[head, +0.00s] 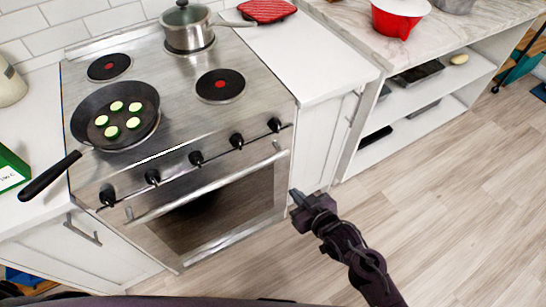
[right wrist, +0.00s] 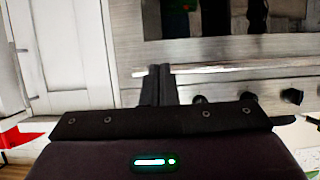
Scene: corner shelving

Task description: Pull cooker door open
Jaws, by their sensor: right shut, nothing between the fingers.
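The steel cooker (head: 150,135) stands against the wall. Its front door (head: 225,215) looks closed and has a dark window and a long bar handle (head: 205,190) across its top. My right gripper (head: 296,196) is shut and empty, in front of the cooker near the door's right edge, apart from the handle in the head view. In the right wrist view, upside down, the shut fingers (right wrist: 158,72) overlap the handle (right wrist: 230,71) near one end. Whether they touch it cannot be told there. My left gripper is not in view.
A pan (head: 116,115) with several green-rimmed slices sits on the hob, its handle jutting past the front left. A pot (head: 188,28) stands at the back. Knobs (head: 196,158) line the front above the door. A white cabinet (head: 325,145) adjoins on the right. The wooden floor (head: 430,210) is clear.

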